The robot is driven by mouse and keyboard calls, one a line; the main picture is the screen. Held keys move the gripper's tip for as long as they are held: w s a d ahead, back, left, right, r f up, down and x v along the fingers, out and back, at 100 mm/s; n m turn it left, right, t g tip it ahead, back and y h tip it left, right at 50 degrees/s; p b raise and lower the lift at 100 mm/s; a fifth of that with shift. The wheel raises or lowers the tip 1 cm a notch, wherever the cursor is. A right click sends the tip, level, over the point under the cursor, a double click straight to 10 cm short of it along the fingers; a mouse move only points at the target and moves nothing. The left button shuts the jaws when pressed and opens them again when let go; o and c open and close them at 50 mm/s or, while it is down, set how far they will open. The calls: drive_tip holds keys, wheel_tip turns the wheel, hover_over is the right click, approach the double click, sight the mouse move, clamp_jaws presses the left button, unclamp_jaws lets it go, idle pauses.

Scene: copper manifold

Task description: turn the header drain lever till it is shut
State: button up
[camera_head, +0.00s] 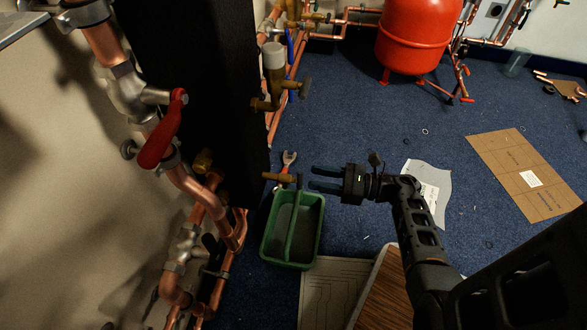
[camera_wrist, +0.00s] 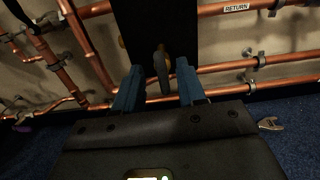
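A small brass drain valve (camera_head: 279,177) sticks out low from behind the dark column, above the green tote. Its short dark lever (camera_head: 299,181) stands at its right end, close to my gripper. My gripper (camera_head: 314,177) is open, its two dark fingers pointing left toward the lever with a small gap visible. In the wrist view, a rounded grey-brown lever (camera_wrist: 162,66) shows end-on between the open blue fingertips of my gripper (camera_wrist: 159,85). I cannot tell whether either finger touches it. No label on this valve is readable.
A green tote (camera_head: 267,246) stands on the floor just below. A red-handled valve (camera_head: 163,130) is on the copper pipes at left. A dark column (camera_head: 205,80) stands beside it. Cardboard (camera_head: 515,170) and open blue floor lie right.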

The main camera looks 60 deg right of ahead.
sight(299, 181)
drive_tip(key=x, duration=0.7)
drive_tip(key=shift+w+a+b, duration=0.1)
drive_tip(key=shift+b, duration=0.3)
drive_tip(key=shift+c, duration=0.5)
clamp_jaws()
